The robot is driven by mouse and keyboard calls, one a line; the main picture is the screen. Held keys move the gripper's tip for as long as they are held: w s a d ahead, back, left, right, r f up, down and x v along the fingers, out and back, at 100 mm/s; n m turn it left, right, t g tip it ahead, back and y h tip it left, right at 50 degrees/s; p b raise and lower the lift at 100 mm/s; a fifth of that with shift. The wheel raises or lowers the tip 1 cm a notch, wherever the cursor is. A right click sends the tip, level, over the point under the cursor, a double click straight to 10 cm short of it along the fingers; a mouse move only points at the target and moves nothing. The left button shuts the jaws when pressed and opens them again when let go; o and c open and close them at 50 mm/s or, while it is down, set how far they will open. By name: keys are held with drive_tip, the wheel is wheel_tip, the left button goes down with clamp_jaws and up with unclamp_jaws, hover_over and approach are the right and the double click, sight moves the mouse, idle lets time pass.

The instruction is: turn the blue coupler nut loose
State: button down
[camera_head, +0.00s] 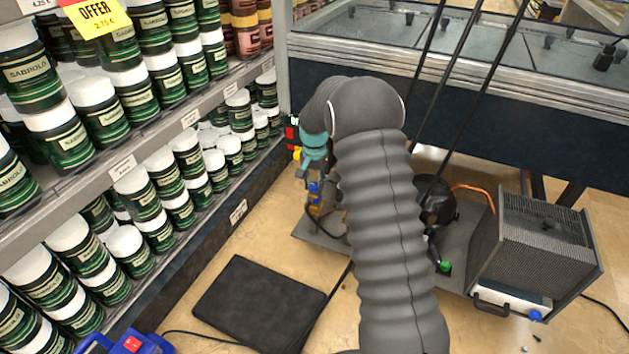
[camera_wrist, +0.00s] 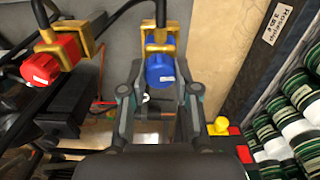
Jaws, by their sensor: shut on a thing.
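The blue coupler nut (camera_wrist: 160,71) sits on a brass fitting (camera_wrist: 160,40) with a black hose at the top middle of the wrist view. My gripper (camera_wrist: 160,75) has one finger on each side of the nut and is shut on it. In the head view a small blue part, likely the same nut, shows (camera_head: 314,188) below the teal section of my gripper. My arm hides much of the equipment there, and the fingertips are hard to make out. A red coupler nut (camera_wrist: 41,67) on another brass fitting is to the left in the wrist view.
Shelves of green jars (camera_head: 180,190) stand close on the left. A finned metal unit (camera_head: 535,245) is on the right. A dark freezer cabinet (camera_head: 480,95) is behind. A flat black panel (camera_head: 260,303) lies on the floor, and thin hoses cross the area.

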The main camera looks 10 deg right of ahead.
drive_tip(key=n+p, duration=0.1)
drive_tip(key=n, duration=0.3)
drive_tip(key=shift+n, duration=0.3)
drive_tip(key=n, duration=0.4)
drive_tip(key=shift+n+p, duration=0.3)
drive_tip(key=shift+p, duration=0.1)
drive_tip(key=n, duration=0.4)
drive_tip(key=shift+n+p, duration=0.4)
drive_tip(key=shift+n, duration=1.5)
drive_tip(key=c, duration=0.8)
unclamp_jaws()
drive_tip(key=shift+c, duration=0.2)
drive_tip(key=shift+r, duration=0.1)
